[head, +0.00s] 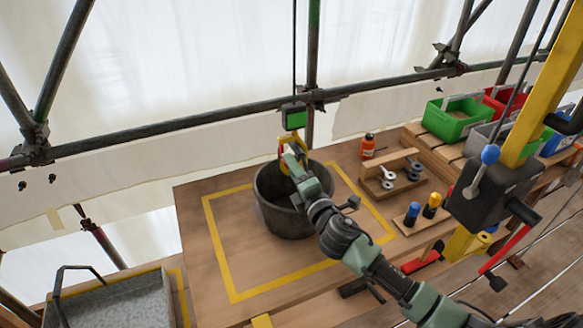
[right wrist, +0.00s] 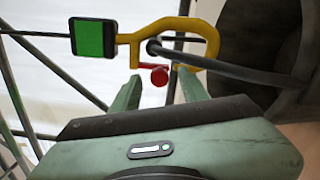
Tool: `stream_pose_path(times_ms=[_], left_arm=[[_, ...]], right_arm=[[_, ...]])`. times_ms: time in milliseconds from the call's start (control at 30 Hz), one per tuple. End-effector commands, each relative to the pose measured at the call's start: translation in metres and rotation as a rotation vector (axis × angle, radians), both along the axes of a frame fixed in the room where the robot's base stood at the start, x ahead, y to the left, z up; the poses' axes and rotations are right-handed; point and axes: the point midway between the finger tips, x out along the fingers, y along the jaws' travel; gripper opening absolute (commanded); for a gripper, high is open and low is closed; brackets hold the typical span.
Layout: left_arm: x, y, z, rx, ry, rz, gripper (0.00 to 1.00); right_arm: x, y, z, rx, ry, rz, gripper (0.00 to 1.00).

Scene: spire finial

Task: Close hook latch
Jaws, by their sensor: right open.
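A yellow hook (right wrist: 205,32) hangs below a block with a green face (right wrist: 93,37); in the head view the hook (head: 281,146) is partly hidden by my gripper. A dark bar, seemingly the bucket's handle (right wrist: 230,68), passes through the hook's loop. The red latch knob (right wrist: 158,76) sits at the hook's mouth; I cannot tell whether the latch bridges it fully. My right gripper (right wrist: 158,84) is open, one finger on each side of the red knob; contact is unclear. It also shows in the head view (head: 293,157), above the dark bucket (head: 283,222). My left gripper is out of view.
The bucket stands inside a yellow outline on the wooden platform (head: 225,215). Scaffold tubes (head: 200,121) run behind it. Right are an orange bottle (head: 367,146), a rack of metal parts, coloured bins (head: 455,118) and a yellow post with a lever box. A grey tray (head: 110,305) is front left.

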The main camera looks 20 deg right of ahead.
Motion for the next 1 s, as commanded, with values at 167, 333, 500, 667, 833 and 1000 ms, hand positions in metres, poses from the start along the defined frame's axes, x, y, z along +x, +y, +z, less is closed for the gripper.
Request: stream_pose_path(times_ms=[167,333,500,667,833,1000], left_arm=[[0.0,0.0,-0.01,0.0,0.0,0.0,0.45],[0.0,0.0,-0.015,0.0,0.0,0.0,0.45],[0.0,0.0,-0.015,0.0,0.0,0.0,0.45],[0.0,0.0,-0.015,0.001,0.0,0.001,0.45],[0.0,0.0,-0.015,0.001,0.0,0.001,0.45],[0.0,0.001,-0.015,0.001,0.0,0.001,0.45]], right_arm=[[-0.033,-0.001,-0.004,0.0,0.003,0.002,0.45],[-0.055,-0.002,-0.003,0.001,0.003,0.001,0.45],[-0.063,-0.002,-0.001,0.0,0.002,0.0,0.45],[-0.062,-0.002,-0.001,0.0,0.002,0.0,0.45],[-0.062,-0.002,-0.001,0.0,0.002,0.0,0.45],[-0.068,-0.003,-0.008,0.057,0.029,-0.023,0.45]])
